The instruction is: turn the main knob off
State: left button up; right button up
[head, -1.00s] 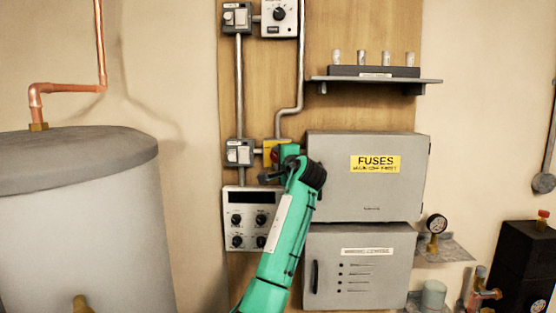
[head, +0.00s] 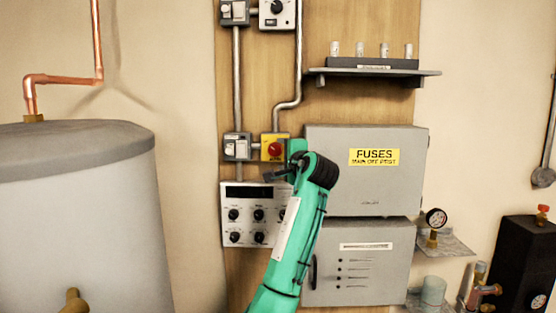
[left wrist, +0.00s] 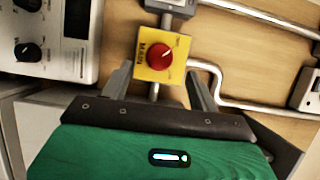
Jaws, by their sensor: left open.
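The main knob (head: 274,149) is a red round knob on a yellow plate (head: 265,139), fixed to the wooden board left of the fuse box. It also shows in the left wrist view (left wrist: 159,55), where the yellow plate (left wrist: 147,71) carries lettering. My left gripper (head: 272,175) is just below the knob in the head view. In the left wrist view its two fingers (left wrist: 160,80) are apart, with the knob ahead of the gap between them; nothing is held. My right gripper is not in view.
A grey fuse box (head: 330,180) is close on the right. A white control panel (head: 232,200) with black knobs lies below left. A grey switch (head: 237,147) is beside the yellow plate, and metal conduit (head: 298,70) runs above. A tank (head: 75,220) stands left.

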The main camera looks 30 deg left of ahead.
pick_arm(q)
jog(key=b+v, duration=0.2)
jog(key=v, duration=0.6)
jog(key=shift+d, duration=0.1)
